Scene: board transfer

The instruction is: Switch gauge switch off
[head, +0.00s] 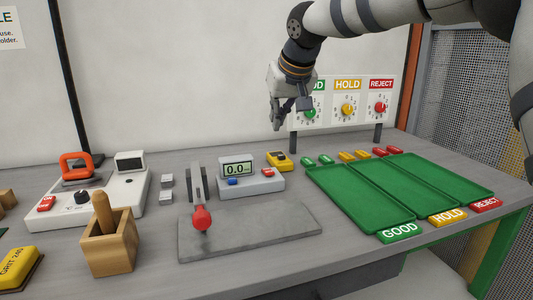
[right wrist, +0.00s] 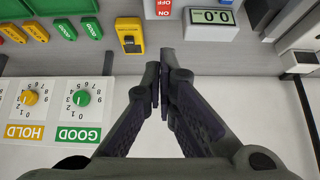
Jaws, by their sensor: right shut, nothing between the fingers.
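The gauge (head: 250,184) is a grey box with a lit display reading 0.0, standing behind the grey plate. Its red switch (head: 268,173) is at the right of its top, and a blue button (head: 232,182) is at the left. In the right wrist view the red and white switch (right wrist: 164,9), with ON and OFF lettering, is at the top edge beside the display (right wrist: 212,16). My right gripper (head: 283,120) is shut and empty, raised above the back of the bench, above and behind the gauge. It also shows in the right wrist view (right wrist: 160,82). My left gripper is out of view.
A yellow device (head: 279,161) stands just behind the gauge. Green trays (head: 350,205) lie to the right, and a dial panel (head: 345,100) stands behind. Another device (head: 120,190) with a dark display is at left.

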